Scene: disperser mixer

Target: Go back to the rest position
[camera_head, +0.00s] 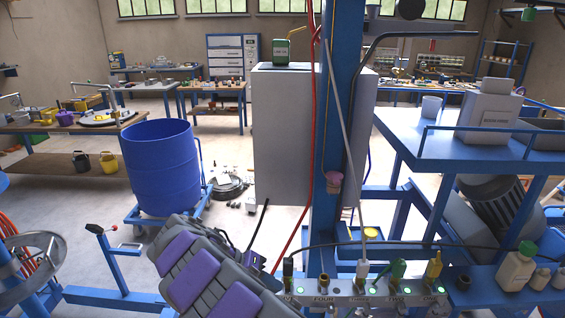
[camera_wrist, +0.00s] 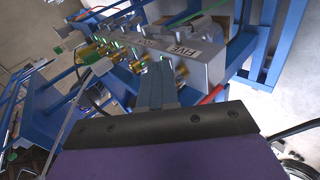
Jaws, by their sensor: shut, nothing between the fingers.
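My arm, grey with purple pads, reaches in from the bottom of the head view toward the valve manifold (camera_head: 350,299). The manifold is a grey bar with numbered labels, several green lights and plugs of different colours on top. In the wrist view my gripper (camera_wrist: 157,72) shows its narrow grey-blue fingers together, with nothing seen between them. They point at the side of the manifold (camera_wrist: 205,62), close to the FIVE label. Whether the fingertips touch it, I cannot tell. In the head view the gripper cannot be made out clearly beyond the arm.
A blue post (camera_head: 340,120) with red and grey hoses stands behind the manifold. A blue barrel (camera_head: 160,168) stands on a cart at left. A white bottle (camera_head: 515,268) stands right of the manifold. Blue rails (camera_head: 120,298) cross low at left. Open floor lies behind.

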